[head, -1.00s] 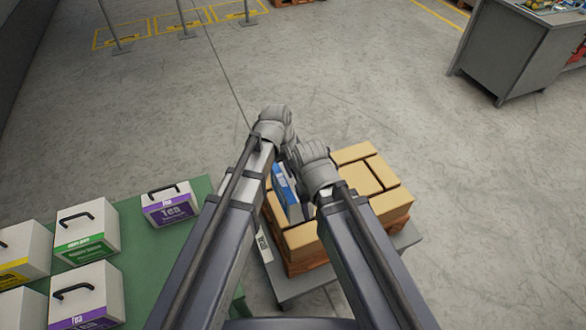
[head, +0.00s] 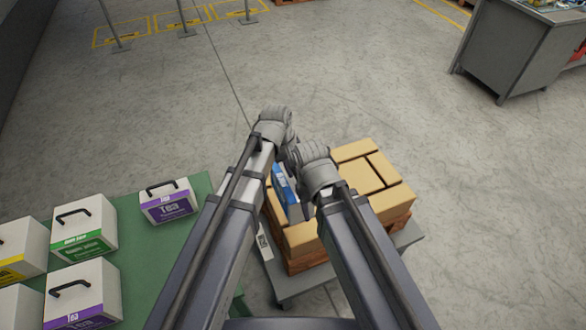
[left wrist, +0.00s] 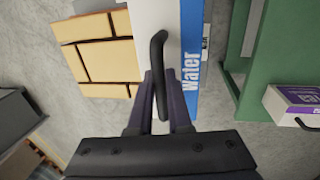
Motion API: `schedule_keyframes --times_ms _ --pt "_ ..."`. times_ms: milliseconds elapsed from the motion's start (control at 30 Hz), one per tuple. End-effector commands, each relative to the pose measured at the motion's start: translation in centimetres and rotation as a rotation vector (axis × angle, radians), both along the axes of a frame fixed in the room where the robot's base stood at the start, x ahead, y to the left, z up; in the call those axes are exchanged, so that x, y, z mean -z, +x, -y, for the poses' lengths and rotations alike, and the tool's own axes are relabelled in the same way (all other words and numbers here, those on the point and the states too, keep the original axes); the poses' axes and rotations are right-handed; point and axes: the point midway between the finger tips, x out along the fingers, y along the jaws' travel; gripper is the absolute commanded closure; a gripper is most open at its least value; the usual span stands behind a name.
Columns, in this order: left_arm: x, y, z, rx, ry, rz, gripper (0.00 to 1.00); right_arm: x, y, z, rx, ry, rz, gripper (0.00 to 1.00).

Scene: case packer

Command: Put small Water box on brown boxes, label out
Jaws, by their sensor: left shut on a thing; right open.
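The small Water box shows in the left wrist view as a white box with a black handle and a blue label (left wrist: 190,60) reading "Water". In the head view the Water box (head: 285,188) is partly hidden between my arms, by the left part of the brown boxes (head: 362,178). My left gripper (left wrist: 160,92) is shut on the box's black handle. The brown boxes also show left of the Water box in the left wrist view (left wrist: 103,58). In the head view my left gripper (head: 283,138) is mostly hidden by its wrist. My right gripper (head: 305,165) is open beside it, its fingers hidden.
The brown boxes stand on a wooden pallet (head: 305,262) on a grey cart (head: 330,270). A green table (head: 140,255) at left holds several white handled boxes, including a purple-labelled Tea box (head: 168,202). A grey workbench (head: 515,60) stands far right. Open floor lies beyond.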

Motion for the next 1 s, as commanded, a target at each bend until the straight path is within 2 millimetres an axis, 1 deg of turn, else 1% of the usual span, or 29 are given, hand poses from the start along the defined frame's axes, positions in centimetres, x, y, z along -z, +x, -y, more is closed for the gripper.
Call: schedule_keyframes --times_ms 33,1000 --pt "0.8 0.0 0.0 0.0 0.0 0.0 1.0 0.8 0.0 0.0 0.0 0.0 0.0 0.5" --pt "7.8 0.0 0.0 0.0 0.001 0.0 1.0 7.8 0.0 0.0 0.0 0.0 0.0 0.5"
